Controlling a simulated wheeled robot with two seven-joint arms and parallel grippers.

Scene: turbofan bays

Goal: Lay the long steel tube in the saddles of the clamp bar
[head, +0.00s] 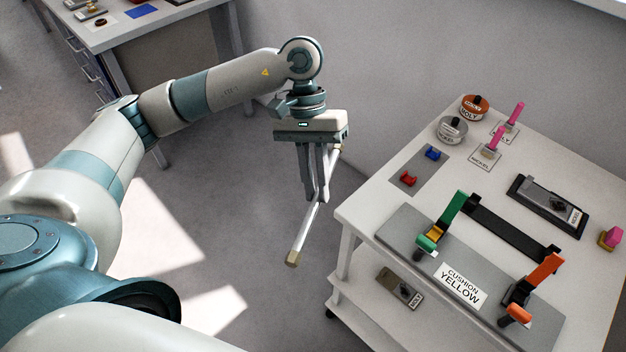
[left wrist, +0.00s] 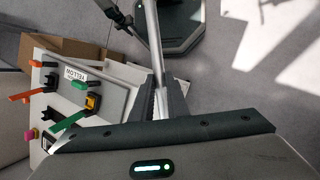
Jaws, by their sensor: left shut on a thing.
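The long steel tube (head: 303,233) is a thin grey rod with a brass-coloured end. My left gripper (head: 319,196) is shut on it and holds it tilted in the air, left of the cart. In the left wrist view the tube (left wrist: 153,40) runs up from between the fingers (left wrist: 161,103). The clamp bar (head: 399,236) is a grey plate on the cart top, labelled "CUSHION YELLOW". It has a green-levered clamp (head: 451,212) with a yellow cushion and an orange-levered clamp (head: 542,271). Both levers stand raised, and no tube lies there. My right gripper is not in view.
The white cart (head: 362,213) also carries a black rack (head: 512,231), two round tins (head: 474,106), pink-handled brushes (head: 514,115), red and blue small parts (head: 433,153) and a black tray (head: 580,220). Its lower shelf (head: 356,292) holds a labelled part. A workbench (head: 120,35) stands at back left.

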